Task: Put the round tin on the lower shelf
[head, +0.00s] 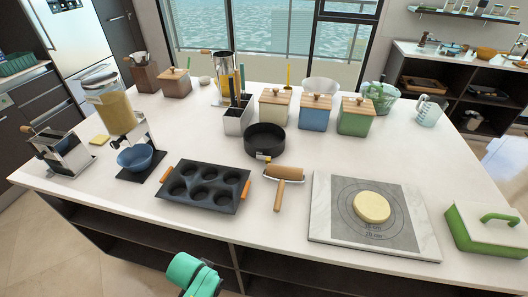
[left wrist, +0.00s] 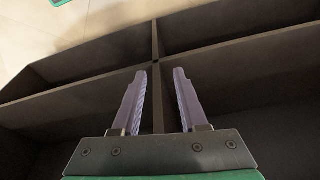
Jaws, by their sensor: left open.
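The round tin (head: 265,141) is a dark, open, low cylinder on the white countertop, near the middle of the island, with a small pale tag on its front. Dark open shelving (head: 120,240) runs under the counter; it also shows in the left wrist view (left wrist: 90,75), split into compartments by a divider. My left gripper (left wrist: 158,72) is open and empty in front of this shelving, its two fingers apart. In the head view only a green and grey part of my arm shows at the bottom edge. My right gripper is not in view.
A muffin tray (head: 205,187), a rolling pin (head: 282,182) and a board with dough (head: 325,233) lie between the tin and the counter's front edge. Lidded canisters (head: 315,117) and a utensil holder (head: 238,121) stand behind it. A green-sided box (head: 485,228) is at right.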

